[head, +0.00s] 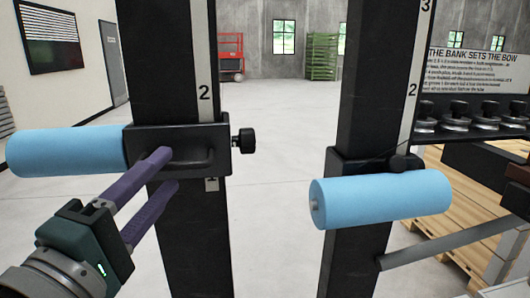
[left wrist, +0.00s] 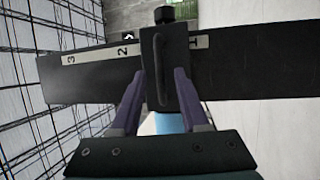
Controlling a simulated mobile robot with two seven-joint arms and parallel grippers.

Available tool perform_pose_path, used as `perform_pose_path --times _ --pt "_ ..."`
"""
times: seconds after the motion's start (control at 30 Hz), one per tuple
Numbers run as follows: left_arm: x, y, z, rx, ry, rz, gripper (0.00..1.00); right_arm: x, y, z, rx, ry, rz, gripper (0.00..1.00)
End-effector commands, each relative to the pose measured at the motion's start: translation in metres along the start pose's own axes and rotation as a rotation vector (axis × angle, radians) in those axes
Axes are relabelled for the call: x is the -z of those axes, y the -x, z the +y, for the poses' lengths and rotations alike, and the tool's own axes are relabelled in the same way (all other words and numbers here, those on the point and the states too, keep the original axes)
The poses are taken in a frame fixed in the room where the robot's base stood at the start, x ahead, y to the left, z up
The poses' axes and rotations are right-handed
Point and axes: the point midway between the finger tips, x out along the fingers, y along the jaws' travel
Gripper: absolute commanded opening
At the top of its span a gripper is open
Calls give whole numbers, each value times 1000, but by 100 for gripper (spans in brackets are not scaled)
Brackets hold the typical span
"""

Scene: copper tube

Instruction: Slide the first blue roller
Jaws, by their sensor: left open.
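The left blue roller (head: 68,150) sticks out to the left from a black carriage (head: 220,147) on an upright black post with a numbered scale. The carriage sits between marks 1 and 2 and has a handle (left wrist: 158,70) on its front. My left gripper (head: 167,170) is open, its purple fingers at the handle, one on each side in the left wrist view (left wrist: 158,75). I cannot tell whether they touch it. A bit of blue (left wrist: 168,122) shows between the fingers there. A second blue roller (head: 385,198) is on the right post, just below its mark 2. My right gripper is not in view.
A black knob (head: 245,140) juts from the right side of the left carriage. A rack with several dark knobs (head: 457,116) and a wooden pallet (head: 450,215) stand at the right. Open floor (head: 275,200) lies between the posts.

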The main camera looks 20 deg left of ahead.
Motion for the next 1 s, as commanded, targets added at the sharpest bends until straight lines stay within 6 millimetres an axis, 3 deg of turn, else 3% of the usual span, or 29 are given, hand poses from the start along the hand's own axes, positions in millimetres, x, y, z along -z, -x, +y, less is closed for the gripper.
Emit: perform_pose_path --times 0.2,0.57,1.0 --pt "0 -27 1 -1 0 -1 45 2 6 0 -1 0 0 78" --pt "0 -32 -1 2 -1 -1 45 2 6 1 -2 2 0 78" --pt "0 -32 0 1 -1 -1 0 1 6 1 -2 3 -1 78"
